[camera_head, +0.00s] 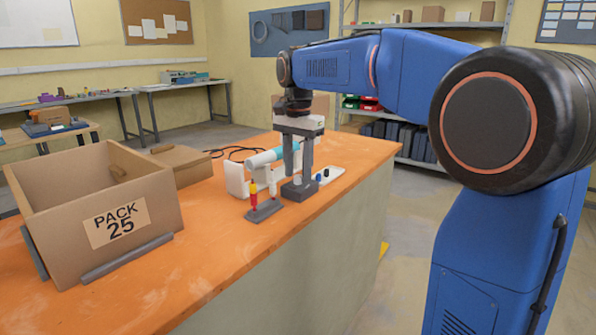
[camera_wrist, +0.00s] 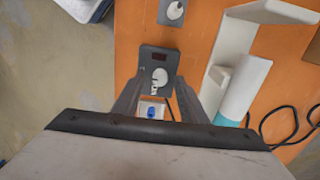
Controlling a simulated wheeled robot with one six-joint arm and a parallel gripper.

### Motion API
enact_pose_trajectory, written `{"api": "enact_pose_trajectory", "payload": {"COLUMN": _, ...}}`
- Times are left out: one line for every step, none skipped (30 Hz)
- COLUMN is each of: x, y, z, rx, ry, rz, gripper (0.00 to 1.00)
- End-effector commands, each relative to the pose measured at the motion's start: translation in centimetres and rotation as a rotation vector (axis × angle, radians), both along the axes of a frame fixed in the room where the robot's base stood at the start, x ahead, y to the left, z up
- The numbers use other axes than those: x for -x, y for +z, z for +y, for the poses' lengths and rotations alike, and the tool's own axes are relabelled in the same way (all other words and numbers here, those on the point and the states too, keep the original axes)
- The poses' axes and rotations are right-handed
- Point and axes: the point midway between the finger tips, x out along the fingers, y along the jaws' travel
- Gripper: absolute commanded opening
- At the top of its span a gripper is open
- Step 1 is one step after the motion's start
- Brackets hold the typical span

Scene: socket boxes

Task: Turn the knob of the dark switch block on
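The dark switch block (camera_head: 299,191) stands on the orange bench under my gripper (camera_head: 298,174). In the wrist view the dark block (camera_wrist: 148,56) shows a dark red window and a round pale knob (camera_wrist: 160,75) with a small lever-like part towards the bottom of the picture. My gripper (camera_wrist: 160,88) is open and points down, with one finger on each side of the knob's line. The fingers look apart from the knob, but their exact height above the block is hard to tell. The window looks unlit.
A grey rack (camera_head: 264,211) with upright tools stands at front left. A cardboard box (camera_head: 160,200) stands far left.

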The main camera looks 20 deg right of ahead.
Motion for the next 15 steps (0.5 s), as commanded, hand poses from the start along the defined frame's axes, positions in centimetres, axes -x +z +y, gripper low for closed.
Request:
{"api": "enact_pose_trajectory", "payload": {"x": 0.01, "y": -0.28, "z": -0.01, "rx": 0.000, "ry": 0.000, "rz": 0.000, "gripper": 0.39}}
{"api": "enact_pose_trajectory", "payload": {"x": 0.00, "y": -0.40, "z": 0.00, "rx": -0.001, "ry": 0.000, "rz": -0.001, "gripper": 0.39}}
{"api": "enact_pose_trajectory", "payload": {"x": 0.00, "y": -0.53, "z": 0.00, "rx": -0.001, "ry": 0.000, "rz": -0.001, "gripper": 0.39}}
{"api": "enact_pose_trajectory", "payload": {"x": 0.00, "y": -0.60, "z": 0.00, "rx": -0.001, "ry": 0.000, "rz": -0.001, "gripper": 0.39}}
{"api": "enact_pose_trajectory", "payload": {"x": 0.00, "y": -0.64, "z": 0.00, "rx": -0.001, "ry": 0.000, "rz": -0.001, "gripper": 0.39}}
{"api": "enact_pose_trajectory", "payload": {"x": 0.00, "y": -0.68, "z": 0.00, "rx": -0.001, "ry": 0.000, "rz": -0.001, "gripper": 0.39}}
{"api": "enact_pose_trajectory", "payload": {"x": 0.00, "y": -0.69, "z": 0.00, "rx": -0.001, "ry": 0.000, "rz": -0.001, "gripper": 0.39}}
{"api": "enact_pose_trajectory", "payload": {"x": 0.00, "y": -0.68, "z": 0.00, "rx": -0.001, "ry": 0.000, "rz": -0.001, "gripper": 0.39}}
{"api": "enact_pose_trajectory", "payload": {"x": 0.00, "y": -0.68, "z": 0.00, "rx": -0.001, "ry": 0.000, "rz": -0.001, "gripper": 0.39}}
{"api": "enact_pose_trajectory", "payload": {"x": 0.00, "y": -0.67, "z": 0.00, "rx": -0.001, "ry": 0.000, "rz": -0.001, "gripper": 0.39}}
{"api": "enact_pose_trajectory", "payload": {"x": 0.00, "y": -0.67, "z": 0.00, "rx": -0.001, "ry": 0.000, "rz": -0.001, "gripper": 0.39}}
{"api": "enact_pose_trajectory", "payload": {"x": 0.00, "y": -0.66, "z": 0.00, "rx": -0.001, "ry": 0.000, "rz": -0.001, "gripper": 0.36}}
{"api": "enact_pose_trajectory", "payload": {"x": 0.00, "y": -0.66, "z": 0.00, "rx": -0.001, "ry": 0.000, "rz": -0.001, "gripper": 0.29}}
{"api": "enact_pose_trajectory", "payload": {"x": 0.00, "y": -0.66, "z": 0.00, "rx": -0.001, "ry": 0.000, "rz": -0.001, "gripper": 0.22}}
{"api": "enact_pose_trajectory", "payload": {"x": 0.00, "y": -0.66, "z": 0.00, "rx": -0.001, "ry": 0.000, "rz": -0.001, "gripper": 0.12}}
